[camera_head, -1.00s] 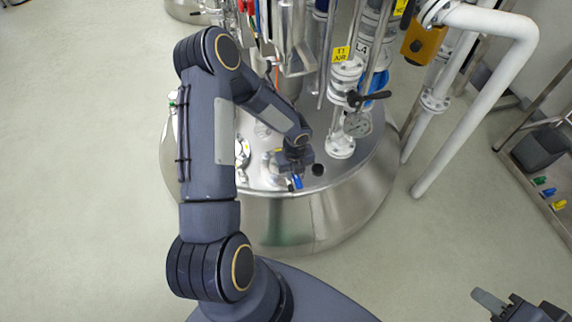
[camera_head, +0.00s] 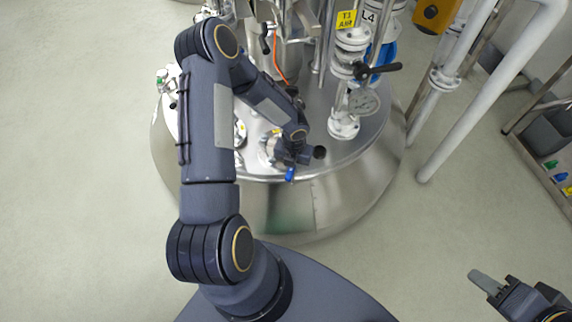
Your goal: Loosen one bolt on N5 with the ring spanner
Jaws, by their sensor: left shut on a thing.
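My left gripper (camera_head: 296,157) is over the near part of the shiny vessel lid, beside a small round flanged nozzle (camera_head: 268,147). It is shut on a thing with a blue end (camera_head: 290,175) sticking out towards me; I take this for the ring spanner. The spanner's ring end is hidden by the gripper. A tiny yellow tag (camera_head: 277,131) sits at the nozzle, too small to read, so I cannot confirm it is N5. Single bolts cannot be made out. My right gripper (camera_head: 487,283) is at the lower right, away from the vessel; its finger opening is unclear.
A white flanged pipe with a black-handled valve (camera_head: 378,70) and a gauge (camera_head: 363,102) rises from the lid right of my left gripper. Thick white pipes (camera_head: 470,100) stand further right. A bench (camera_head: 555,165) with coloured items is at the right edge.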

